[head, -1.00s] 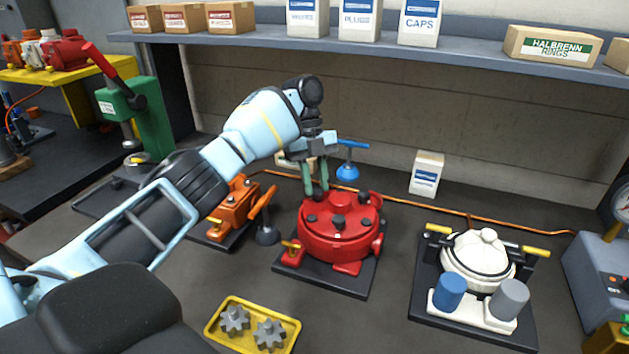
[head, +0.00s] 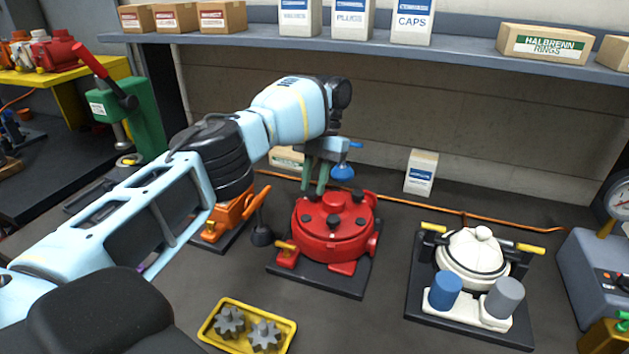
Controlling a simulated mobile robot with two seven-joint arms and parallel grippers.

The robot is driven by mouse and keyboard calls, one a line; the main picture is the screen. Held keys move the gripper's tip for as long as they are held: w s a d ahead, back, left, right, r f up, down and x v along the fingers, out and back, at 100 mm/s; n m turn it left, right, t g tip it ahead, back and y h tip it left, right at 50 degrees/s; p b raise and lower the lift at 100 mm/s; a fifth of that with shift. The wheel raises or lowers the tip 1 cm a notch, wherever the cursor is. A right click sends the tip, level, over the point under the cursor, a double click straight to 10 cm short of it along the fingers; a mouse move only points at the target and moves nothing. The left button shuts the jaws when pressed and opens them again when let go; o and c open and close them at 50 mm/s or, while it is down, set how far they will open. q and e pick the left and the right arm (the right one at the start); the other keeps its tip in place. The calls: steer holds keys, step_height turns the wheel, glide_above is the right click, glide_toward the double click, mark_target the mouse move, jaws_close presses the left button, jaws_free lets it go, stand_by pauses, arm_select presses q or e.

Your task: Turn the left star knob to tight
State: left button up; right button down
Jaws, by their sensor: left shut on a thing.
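A round red motor (head: 334,244) sits on a dark base plate in the middle of the bench, with several small dark knobs on its top. My left gripper (head: 315,190) reaches down over the motor's back left from above. Its green fingers are close together at the lid's rim, shut on the left star knob, which the fingers mostly hide. I cannot read the knob's angle or any tight mark. My right gripper is not in view.
A blue-handled tool (head: 342,171) stands just behind the gripper. An orange motor (head: 228,214) is to the left, a white motor (head: 471,262) to the right. A yellow tray (head: 206,332) with grey gears lies in front. A shelf (head: 450,47) with boxes runs behind.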

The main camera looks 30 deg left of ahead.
arm_select(q)
steer(key=shift+r+m+y+b, duration=0.15)
steer(key=shift+m+y+b, duration=0.2)
steer(key=shift+m, duration=0.45)
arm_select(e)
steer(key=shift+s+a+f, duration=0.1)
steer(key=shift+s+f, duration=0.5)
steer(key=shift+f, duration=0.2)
arm_select(q)
steer(key=shift+r+m, duration=0.1)
steer(key=shift+m, duration=0.2)
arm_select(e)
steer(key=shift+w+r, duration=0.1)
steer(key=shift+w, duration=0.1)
arm_select(q)
steer(key=o, duration=0.7)
steer(key=shift+c, duration=0.2)
steer(key=shift+o, duration=1.2)
steer(key=shift+d, duration=0.1)
steer(key=shift+o, duration=0.5)
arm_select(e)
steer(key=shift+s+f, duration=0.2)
